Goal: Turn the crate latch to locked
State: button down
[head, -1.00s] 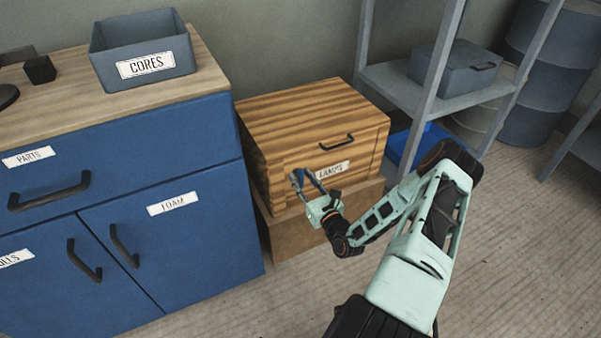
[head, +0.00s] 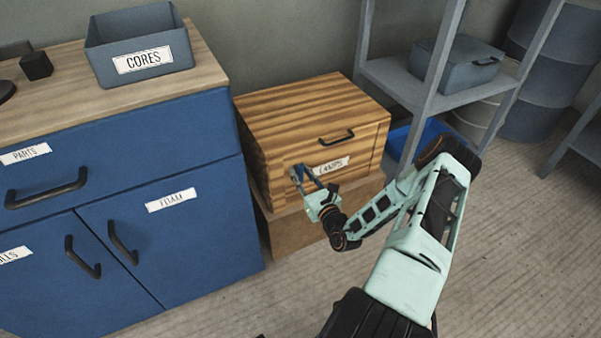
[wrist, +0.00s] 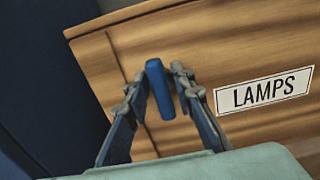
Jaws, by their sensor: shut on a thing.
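The wooden crate (head: 312,112) has a striped lid, a black handle and a LAMPS label, and sits on a brown box. In the wrist view its front (wrist: 200,60) fills much of the picture. The latch (wrist: 160,88) is a blue bar on the crate's front, left of the label. It runs nearly along the finger direction in the wrist view, slightly tilted. My gripper (wrist: 157,84) has one finger on each side of the latch and is shut on it. In the head view my gripper (head: 305,172) is at the crate's lower left front, and hides most of the latch.
A blue cabinet (head: 110,240) with black handles stands close on the left, with a grey CORES bin (head: 140,45) on top. The brown box (head: 290,235) is under the crate. A grey shelf rack (head: 400,85) stands at right. Floor in front is clear.

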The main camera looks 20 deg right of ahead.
jog(key=shift+m, duration=0.3)
jog(key=m+p, duration=0.2)
jog(key=m, duration=0.1)
jog(key=shift+d+m, duration=0.2)
jog(key=shift+m, duration=0.1)
jog(key=m+p, duration=0.1)
jog(key=m, duration=0.3)
jog(key=shift+d+f+m, duration=0.1)
jog(key=shift+m, duration=0.2)
jog(key=m+p, duration=0.1)
jog(key=m, duration=0.3)
jog(key=shift+d+f, duration=0.1)
jog(key=m, duration=0.5)
jog(key=shift+f, duration=0.2)
jog(key=c, duration=1.9)
grip_release()
jog(key=shift+c, duration=0.2)
